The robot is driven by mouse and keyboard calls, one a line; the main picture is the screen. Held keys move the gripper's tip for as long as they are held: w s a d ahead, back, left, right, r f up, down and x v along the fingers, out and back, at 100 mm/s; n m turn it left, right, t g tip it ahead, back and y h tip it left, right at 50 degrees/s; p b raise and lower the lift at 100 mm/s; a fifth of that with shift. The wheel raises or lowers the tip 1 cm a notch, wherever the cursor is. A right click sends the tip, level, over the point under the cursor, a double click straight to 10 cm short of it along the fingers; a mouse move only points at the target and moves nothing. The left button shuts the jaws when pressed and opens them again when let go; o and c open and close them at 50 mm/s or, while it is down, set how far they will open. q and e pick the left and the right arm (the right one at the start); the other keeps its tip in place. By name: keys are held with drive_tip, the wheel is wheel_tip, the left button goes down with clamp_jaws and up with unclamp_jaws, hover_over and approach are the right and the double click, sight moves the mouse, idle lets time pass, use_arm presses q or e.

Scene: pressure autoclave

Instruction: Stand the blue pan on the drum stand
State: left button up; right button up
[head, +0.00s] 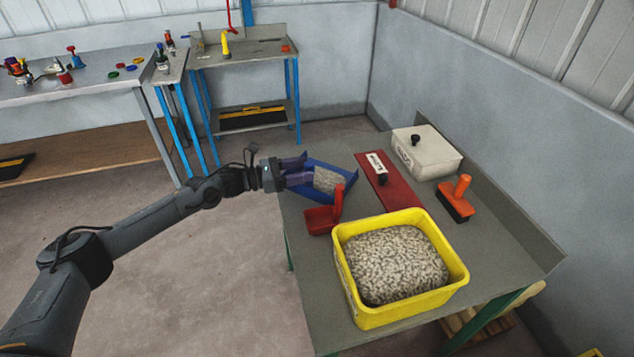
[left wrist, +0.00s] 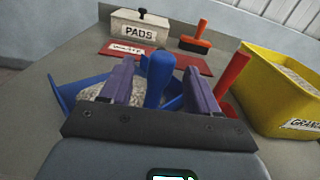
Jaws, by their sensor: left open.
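The blue pan (head: 343,172) lies on the grey table's left side, with grey granules in it. In the left wrist view the blue pan (left wrist: 72,90) shows partly behind my fingers, and its blue handle (left wrist: 159,78) stands up between them. My left gripper (head: 298,170) reaches in from the left at the pan's handle side. In the left wrist view my left gripper (left wrist: 157,85) is open, one finger on each side of the handle; I cannot tell whether either touches it. I cannot make out a drum stand. My right gripper is not in view.
A red scoop (head: 320,219) stands close to the pan. A yellow bin (head: 364,318) of granules is at the front. A red board (head: 378,190), a white PADS box (head: 432,160) and an orange-handled brush (head: 456,204) lie behind. Other benches (head: 95,90) stand at the back left.

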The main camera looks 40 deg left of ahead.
use_arm(q)
drive_tip(key=b+x, duration=0.1)
drive_tip(key=x, duration=0.3)
drive_tip(key=shift+w+d, duration=0.15)
drive_tip(key=shift+d, duration=0.05)
drive_tip(key=shift+c, duration=0.2)
drive_tip(key=shift+r, duration=0.1)
clamp_jaws()
